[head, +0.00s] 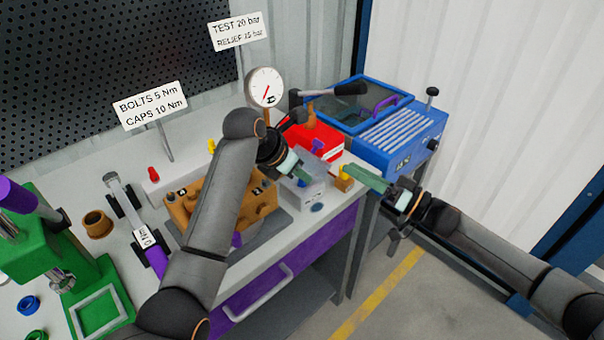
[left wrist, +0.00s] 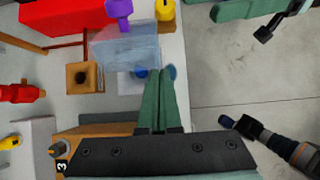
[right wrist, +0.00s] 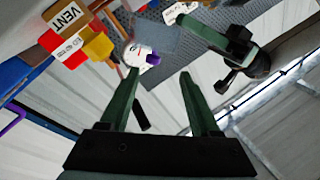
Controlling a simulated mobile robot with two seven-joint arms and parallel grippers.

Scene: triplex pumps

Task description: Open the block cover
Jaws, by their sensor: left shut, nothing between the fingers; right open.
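A grey, glassy block cover (head: 303,192) appears at the right end of the bench. In the left wrist view it is a see-through box (left wrist: 125,47) with small blue round parts by its edge. My left gripper (head: 305,175) is above it in the head view, its green fingers pressed together and empty; they also show in the left wrist view (left wrist: 161,72). I cannot tell whether they touch the cover. My right gripper (head: 360,175) is open and empty, right of the cover near the bench edge; its spread fingers show in the right wrist view (right wrist: 159,74).
A brown pump block (head: 190,205) stands left of the cover, partly behind my left arm. A red box (head: 318,135) and a blue bin with a clear lid (head: 370,100) stand behind. Floor right of the bench is clear.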

